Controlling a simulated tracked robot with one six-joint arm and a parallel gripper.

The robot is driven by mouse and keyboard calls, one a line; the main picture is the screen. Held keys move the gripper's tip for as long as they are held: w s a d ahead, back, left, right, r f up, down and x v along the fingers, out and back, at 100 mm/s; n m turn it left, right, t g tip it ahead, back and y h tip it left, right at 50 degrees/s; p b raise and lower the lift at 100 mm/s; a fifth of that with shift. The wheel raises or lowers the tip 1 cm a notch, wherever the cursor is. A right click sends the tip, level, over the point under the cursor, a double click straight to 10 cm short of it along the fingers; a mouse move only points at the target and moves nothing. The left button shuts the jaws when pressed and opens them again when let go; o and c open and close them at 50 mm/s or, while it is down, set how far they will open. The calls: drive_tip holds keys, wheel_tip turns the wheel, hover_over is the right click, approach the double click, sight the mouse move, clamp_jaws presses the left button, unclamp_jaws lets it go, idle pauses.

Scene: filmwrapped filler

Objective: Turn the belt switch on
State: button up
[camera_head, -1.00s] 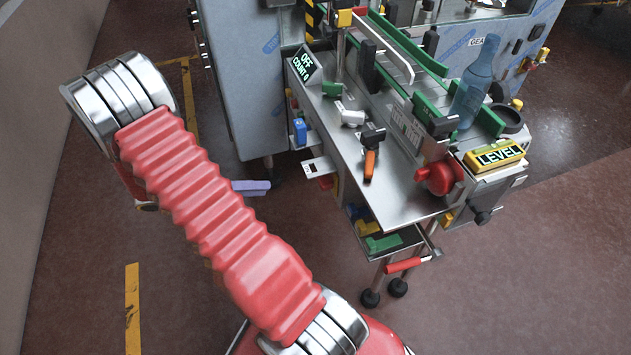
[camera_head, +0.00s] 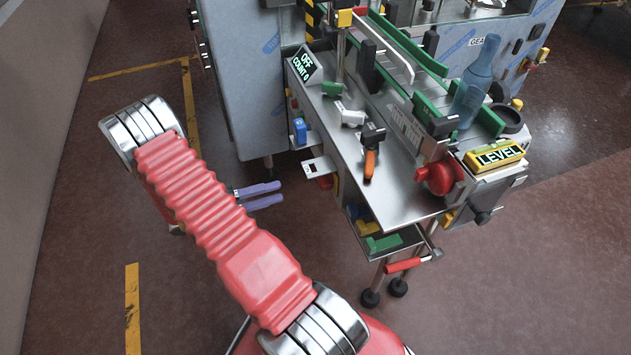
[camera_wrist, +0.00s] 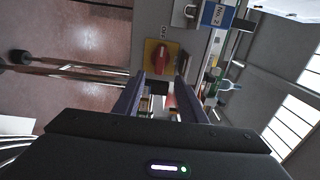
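The belt switch is a red rotary knob on a yellow plate (camera_wrist: 161,57), straight ahead in the wrist view with a sideways OFF label beside it. My gripper (camera_head: 281,191) has two purple fingers, apart and empty, pointing right towards that side. In the wrist view the fingers (camera_wrist: 160,80) stand either side of the knob's line, with the knob just beyond their tips. A dark block between the fingers hides part of the plate's edge. The display (camera_head: 304,66) reads OFF, COUNT 0.
A bracket plate (camera_head: 318,166) juts out close above the red knob. A blue part (camera_head: 300,130) sits further back. A lower tray (camera_head: 385,243) holds coloured blocks, with a red-handled lever (camera_head: 404,264) beside it. The floor left of the machine is clear.

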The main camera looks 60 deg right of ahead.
sight(318, 181)
drive_tip(key=x, duration=1.3)
drive_tip(key=shift+s+d, duration=0.2)
drive_tip(key=shift+d, duration=0.05)
drive_tip(key=shift+c, duration=0.2)
drive_tip(key=shift+f, duration=0.1)
clamp_jaws()
